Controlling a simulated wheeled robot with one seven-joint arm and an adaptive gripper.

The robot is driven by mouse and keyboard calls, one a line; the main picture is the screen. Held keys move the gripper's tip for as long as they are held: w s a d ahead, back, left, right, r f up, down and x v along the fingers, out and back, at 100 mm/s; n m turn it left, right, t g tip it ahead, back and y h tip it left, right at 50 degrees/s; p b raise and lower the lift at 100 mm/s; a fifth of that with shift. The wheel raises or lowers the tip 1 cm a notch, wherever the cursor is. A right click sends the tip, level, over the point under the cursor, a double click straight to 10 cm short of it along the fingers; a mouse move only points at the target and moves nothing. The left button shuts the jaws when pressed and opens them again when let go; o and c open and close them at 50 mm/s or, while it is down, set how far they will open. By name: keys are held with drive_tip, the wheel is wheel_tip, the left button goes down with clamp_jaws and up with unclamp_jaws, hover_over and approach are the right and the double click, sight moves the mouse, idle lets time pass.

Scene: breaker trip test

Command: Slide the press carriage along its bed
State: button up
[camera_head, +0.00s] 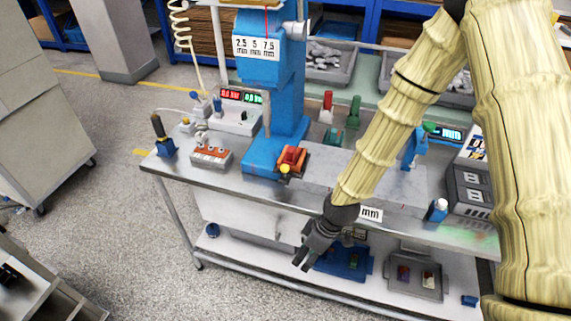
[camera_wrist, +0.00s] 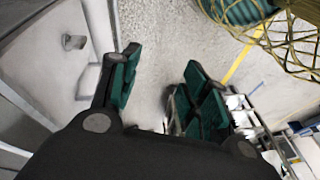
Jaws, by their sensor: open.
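The blue press (camera_head: 262,62) stands on the metal workbench, with a scale plate reading 2.5, 5 and 7.5 mm on its head. An orange-red block (camera_head: 292,158) with a yellow knob sits at the right of the blue press base (camera_head: 262,163); it looks like the carriage, but I cannot tell for certain. My gripper (camera_head: 304,262) hangs by the bench's front edge, below and right of the block and apart from it. In the wrist view my gripper (camera_wrist: 162,64) has its green-padded fingers spread with only floor between them. The wrist view does not show the press.
A grey stone slab (camera_head: 320,168) lies right of the block, partly behind my arm. An orange-topped box (camera_head: 210,152) and a screwdriver in a blue holder (camera_head: 161,138) stand at the left. A lower shelf holds a blue tray (camera_head: 346,264) and a grey tray (camera_head: 414,278).

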drive_tip(key=w+a+r+n, duration=0.4)
drive_tip(key=w+r+n, duration=0.3)
drive_tip(key=w+r, duration=0.45)
drive_tip(key=n+t+h, duration=0.2)
drive_tip(key=n, duration=0.4)
approach(286, 166)
drive_tip(key=f, duration=0.3)
drive_tip(key=a+f+p, duration=0.1)
drive_tip(key=f, duration=0.2)
drive_tip(key=w+f+p, duration=0.1)
drive_tip(key=f, duration=0.2)
drive_tip(key=shift+w+a+f, duration=0.1)
drive_tip(key=shift+a+f, duration=0.05)
drive_tip(key=shift+a, duration=0.15)
clamp_jaws()
